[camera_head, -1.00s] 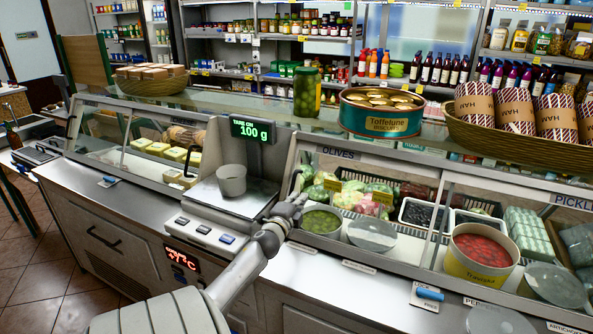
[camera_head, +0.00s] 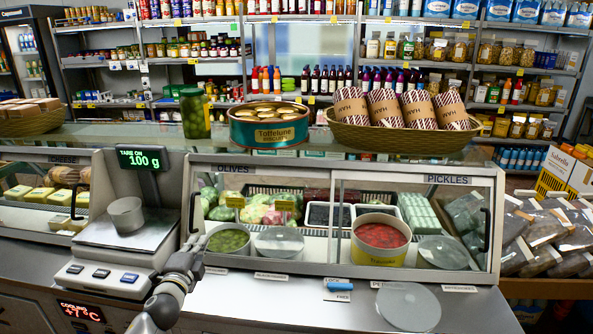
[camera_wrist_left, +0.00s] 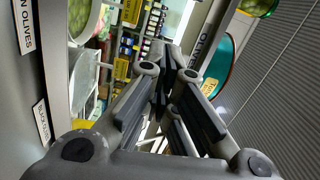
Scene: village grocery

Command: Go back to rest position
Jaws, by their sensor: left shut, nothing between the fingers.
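My left gripper (camera_head: 190,250) shows in the head view just right of the scale, in front of the olives case. Its arm comes up from the bottom edge. In the left wrist view the fingers (camera_wrist_left: 166,75) are closed together with nothing between them. A tub of green olives (camera_head: 229,239) stands right beside the gripper in the head view; I cannot tell whether they touch. My right gripper is not in view.
The scale (camera_head: 120,235) with a cup (camera_head: 126,214) stands left. A glass case (camera_head: 340,190) holds a red tub (camera_head: 379,240). A lid (camera_head: 408,306) lies on the steel counter. A jar (camera_head: 195,114), biscuit tin (camera_head: 268,127) and basket (camera_head: 400,137) stand on top.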

